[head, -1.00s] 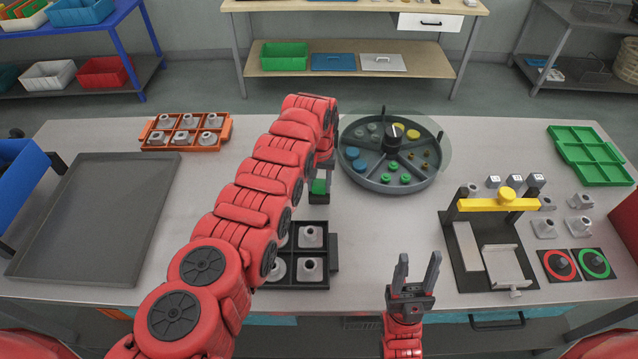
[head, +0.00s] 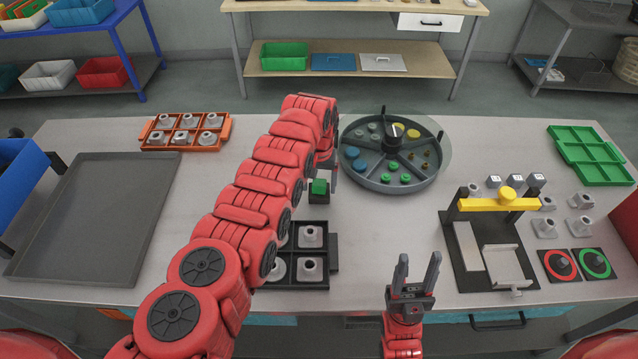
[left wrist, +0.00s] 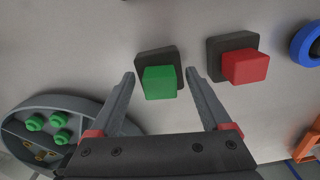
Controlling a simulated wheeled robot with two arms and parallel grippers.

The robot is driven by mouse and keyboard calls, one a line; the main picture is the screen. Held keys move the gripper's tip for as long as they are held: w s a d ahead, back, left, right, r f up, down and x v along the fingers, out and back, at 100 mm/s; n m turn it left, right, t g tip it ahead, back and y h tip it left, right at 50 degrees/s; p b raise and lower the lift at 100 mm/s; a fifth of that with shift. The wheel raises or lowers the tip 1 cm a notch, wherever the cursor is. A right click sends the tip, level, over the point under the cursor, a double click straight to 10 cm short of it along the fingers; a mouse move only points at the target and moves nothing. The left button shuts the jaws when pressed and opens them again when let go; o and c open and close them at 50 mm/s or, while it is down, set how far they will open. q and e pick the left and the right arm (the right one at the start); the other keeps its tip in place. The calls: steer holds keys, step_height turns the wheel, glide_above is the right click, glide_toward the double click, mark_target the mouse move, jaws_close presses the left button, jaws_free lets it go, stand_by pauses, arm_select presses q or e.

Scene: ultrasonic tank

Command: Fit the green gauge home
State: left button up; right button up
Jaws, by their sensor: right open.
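The green gauge, a green block (left wrist: 160,83), stands upright at a dark square base (left wrist: 157,56) on the table. In the head view the block (head: 319,187) shows just right of my left arm. How deep it sits is hidden. My left gripper (left wrist: 160,75) is open, with a finger on each side of the block and a visible gap on both sides. In the head view it is mostly hidden behind my arm. My right gripper (head: 419,257) is open and empty over the table's front edge.
A red block (left wrist: 245,66) on a similar dark base stands beside the green one in the left wrist view, with a blue ring (left wrist: 306,43) beyond. A round sectioned tray (head: 392,185) is close to the right. A black tray (head: 328,283) of grey parts lies nearer.

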mark_target(319, 183)
arm_select(q)
steer(key=shift+w+r+b, duration=0.1)
steer(key=shift+r+b, duration=0.2)
steer(key=shift+r, duration=0.5)
step_height(319, 183, up, 16)
steer(key=b, duration=0.1)
steer(key=shift+f, duration=0.1)
